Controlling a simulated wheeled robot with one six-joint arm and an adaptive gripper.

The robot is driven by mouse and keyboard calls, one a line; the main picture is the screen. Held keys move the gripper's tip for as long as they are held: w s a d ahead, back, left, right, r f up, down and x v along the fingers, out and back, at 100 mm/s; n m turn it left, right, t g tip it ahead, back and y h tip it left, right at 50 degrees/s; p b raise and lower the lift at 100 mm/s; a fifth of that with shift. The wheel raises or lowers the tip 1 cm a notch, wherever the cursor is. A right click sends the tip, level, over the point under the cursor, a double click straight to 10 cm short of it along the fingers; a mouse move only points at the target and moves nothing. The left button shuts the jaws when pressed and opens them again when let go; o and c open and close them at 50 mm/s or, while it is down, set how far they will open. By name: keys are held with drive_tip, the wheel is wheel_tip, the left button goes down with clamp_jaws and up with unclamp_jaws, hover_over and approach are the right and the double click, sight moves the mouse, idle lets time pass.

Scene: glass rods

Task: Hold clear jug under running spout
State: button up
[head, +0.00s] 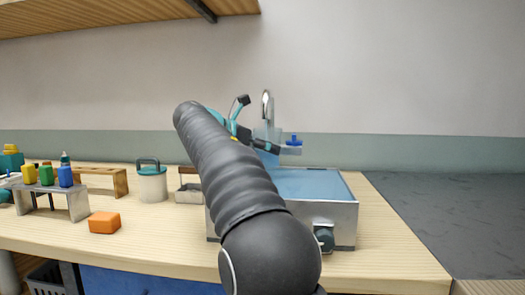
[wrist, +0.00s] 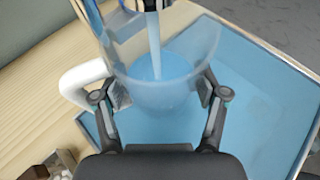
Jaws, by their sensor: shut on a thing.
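The clear jug (wrist: 165,100) is in my gripper (wrist: 162,95), its white handle (wrist: 82,82) to the left in the wrist view. The two fingers press on opposite sides of the jug. A stream of water (wrist: 154,45) falls from the spout (wrist: 148,4) into the jug, and blue water (wrist: 168,66) shows inside it. In the head view the curved metal spout (head: 267,103) rises above the basin, with the jug (head: 266,134) below it, partly hidden by my arm and gripper (head: 250,138).
The metal sink basin (head: 345,218) holds blue water; a blue tap handle (head: 294,140) is beside the spout. A lidded pot (head: 152,184), an orange block (head: 104,222) and a rack (head: 78,203) with coloured bottles stand left on the bench. A dark surface (head: 440,215) lies clear at right.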

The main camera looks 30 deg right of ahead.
drive_tip(key=s+a+b, duration=0.2)
drive_tip(key=s+a, duration=0.5)
drive_tip(key=s, duration=0.4)
drive_tip(key=shift+s+a, duration=0.25)
drive_tip(key=shift+a, duration=0.1)
